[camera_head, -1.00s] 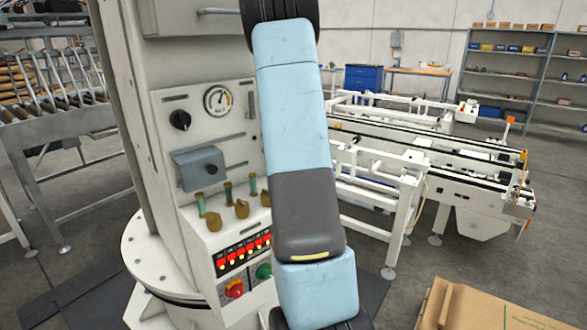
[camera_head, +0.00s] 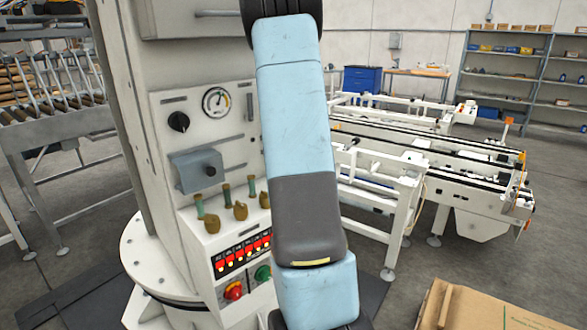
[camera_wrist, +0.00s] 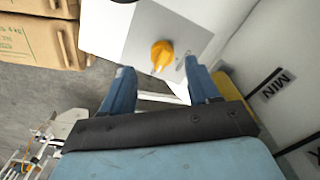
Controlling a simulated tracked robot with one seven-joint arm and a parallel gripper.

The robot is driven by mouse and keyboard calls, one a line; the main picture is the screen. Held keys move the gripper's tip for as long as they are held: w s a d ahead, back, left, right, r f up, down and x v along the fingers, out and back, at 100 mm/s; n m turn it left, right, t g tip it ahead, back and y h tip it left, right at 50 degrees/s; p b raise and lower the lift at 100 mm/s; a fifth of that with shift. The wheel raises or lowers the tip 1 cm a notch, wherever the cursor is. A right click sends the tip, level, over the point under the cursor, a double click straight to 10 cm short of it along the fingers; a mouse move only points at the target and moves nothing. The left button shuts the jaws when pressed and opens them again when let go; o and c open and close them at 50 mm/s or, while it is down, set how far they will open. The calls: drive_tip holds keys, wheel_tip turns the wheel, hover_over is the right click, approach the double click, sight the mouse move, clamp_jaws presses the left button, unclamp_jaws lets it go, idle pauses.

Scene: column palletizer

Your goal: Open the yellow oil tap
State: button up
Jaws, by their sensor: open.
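The yellow oil tap (camera_wrist: 162,53) is a small yellow knob on a pale grey-white panel, near the top middle of the wrist view. My gripper (camera_wrist: 158,66) is open, with its two blue fingers apart and empty. The tap shows between and a little beyond the fingertips; I see no contact. I cannot tell how far the tap is turned. In the head view my arm covers part of the machine, and neither my gripper nor this tap shows clearly there.
A white machine column carries a gauge (camera_head: 216,102), a black dial (camera_head: 179,122), brass-coloured knobs (camera_head: 240,211) and red and green switches. A MIN label (camera_wrist: 277,85) is at the right of the wrist view. Cardboard boxes (camera_wrist: 38,38) are at upper left. A conveyor stands behind.

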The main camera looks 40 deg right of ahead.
wheel_tip(320, 180, up, 10)
idle(0.4)
drive_tip(key=shift+s+r, duration=0.15)
drive_tip(key=shift+r, duration=0.05)
drive_tip(key=s+a+r+n+t, duration=0.2)
drive_tip(key=s+a+r+n, duration=0.15)
drive_tip(key=s+a, duration=0.45)
drive_tip(key=s+a+r+n+t, duration=0.1)
drive_tip(key=s+a+r+n, duration=0.3)
drive_tip(key=a, duration=0.8)
drive_tip(key=s+a+f+n+t, duration=0.1)
drive_tip(key=s+a, duration=0.5)
drive_tip(key=a, duration=0.1)
drive_tip(key=s+a+f+n+t, duration=0.1)
drive_tip(key=s+a+f+n, duration=0.1)
drive_tip(key=s+a, duration=0.5)
drive_tip(key=shift+s+a+f+t, duration=0.25)
drive_tip(key=shift+s+a+t, duration=0.05)
drive_tip(key=shift+a, duration=0.45)
